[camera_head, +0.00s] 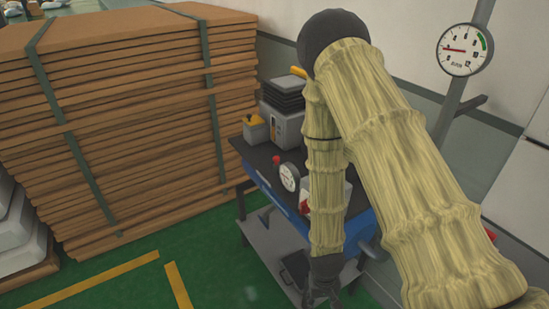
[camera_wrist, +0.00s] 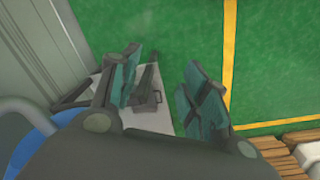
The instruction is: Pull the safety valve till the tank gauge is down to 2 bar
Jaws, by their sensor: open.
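A small round white gauge (camera_head: 290,177) stands on the dark-topped blue cart (camera_head: 259,172), in the middle of the head view. Its reading is too small to make out. A small red part (camera_head: 276,160) sits just behind it, and another red part (camera_head: 304,207) shows beside my sleeved arm. I cannot tell which is the safety valve. My arm hides much of the cart top, and no tank can be made out clearly. My gripper (camera_head: 325,280) hangs low in front of the cart, pointing down. In the wrist view my gripper (camera_wrist: 162,62) is open and empty.
A larger gauge (camera_head: 465,50) is on a post at the right, its needle pointing left. Strapped brown boards (camera_head: 130,115) are stacked at the left. Grey equipment (camera_head: 283,122) stands on the cart's back. A lower shelf (camera_wrist: 157,118) lies below my fingers. Green floor (camera_head: 215,262) is clear.

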